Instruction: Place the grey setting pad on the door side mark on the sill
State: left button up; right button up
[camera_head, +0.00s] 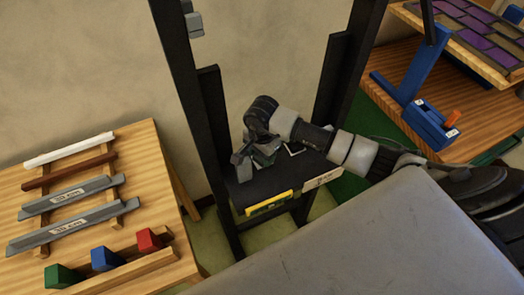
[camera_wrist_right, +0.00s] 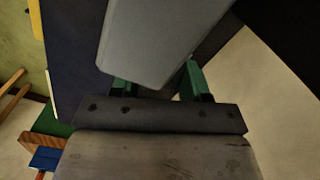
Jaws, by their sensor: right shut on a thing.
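The grey setting pad (camera_wrist_right: 160,38) fills the top middle of the right wrist view, between the green fingertips of my right gripper (camera_wrist_right: 160,86). In the head view my right gripper (camera_head: 258,157) is over the dark sill (camera_head: 262,184), shut on the pad. The arm and fingers mostly hide the pad there, and I cannot tell whether it touches the sill. A white outlined mark (camera_head: 295,149) shows on the sill, just right of the gripper. My left gripper is not in view.
Dark upright posts (camera_head: 212,120) flank the sill. A yellow label (camera_head: 269,203) and a pale label (camera_head: 322,179) sit on its front edge. A wooden table (camera_head: 150,165) with bars and coloured blocks stands left. A blue stand (camera_head: 425,75) is at the right, with a grey surface (camera_head: 330,240) in front.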

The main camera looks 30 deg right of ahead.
jog(key=shift+f, duration=0.15)
jog(key=o, duration=0.9)
jog(key=shift+r, duration=0.2)
jog(key=shift+w+r, duration=0.1)
jog(key=shift+r, duration=0.2)
notch_tip(320, 180, up, 11)
jog(key=b, duration=0.3)
jog(key=shift+r, duration=0.15)
jog(key=shift+s, duration=0.2)
